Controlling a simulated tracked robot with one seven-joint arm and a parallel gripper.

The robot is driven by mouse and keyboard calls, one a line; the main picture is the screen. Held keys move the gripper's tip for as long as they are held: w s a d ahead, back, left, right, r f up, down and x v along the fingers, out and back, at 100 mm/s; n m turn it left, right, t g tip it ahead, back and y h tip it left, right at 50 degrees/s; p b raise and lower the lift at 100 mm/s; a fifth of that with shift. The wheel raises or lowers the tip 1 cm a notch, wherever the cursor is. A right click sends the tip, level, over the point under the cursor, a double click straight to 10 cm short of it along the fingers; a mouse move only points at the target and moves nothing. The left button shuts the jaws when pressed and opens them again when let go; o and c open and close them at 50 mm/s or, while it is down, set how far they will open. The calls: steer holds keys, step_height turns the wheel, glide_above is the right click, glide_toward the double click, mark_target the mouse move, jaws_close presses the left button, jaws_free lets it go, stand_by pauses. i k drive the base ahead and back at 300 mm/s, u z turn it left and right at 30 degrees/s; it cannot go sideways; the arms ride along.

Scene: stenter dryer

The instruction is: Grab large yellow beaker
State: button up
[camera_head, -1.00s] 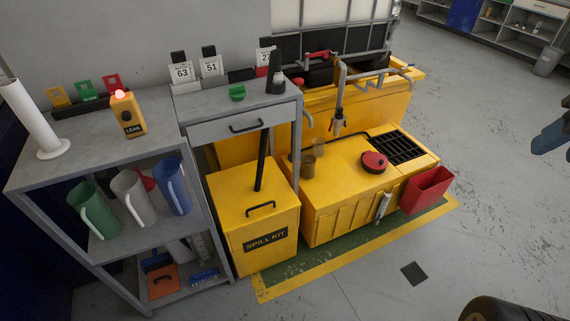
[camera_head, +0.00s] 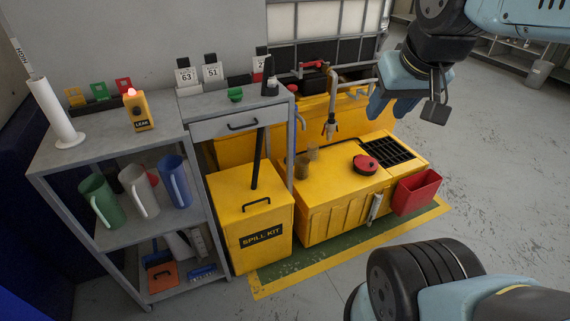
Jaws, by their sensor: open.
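I see no plainly yellow large beaker. A small brownish see-through cup (camera_head: 303,168) stands on the yellow sump bench (camera_head: 340,185), and a fainter one (camera_head: 313,154) stands just behind it. Three large jugs stand on the grey rack's middle shelf: green (camera_head: 101,200), white (camera_head: 140,190) and blue (camera_head: 175,182). My gripper (camera_head: 406,110) is open and empty. It hangs at the upper right, in the picture to the right of the tap and above the black grate, well apart from the cups and jugs.
A red-lidded pot (camera_head: 366,165) and a black grate (camera_head: 387,152) are on the bench. A metal tap (camera_head: 331,124) rises behind. Open floor lies to the right.

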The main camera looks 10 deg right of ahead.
mark_target(301, 163)
steer(key=u, duration=0.05)
steer(key=i, duration=1)
steer(key=z, duration=0.1)
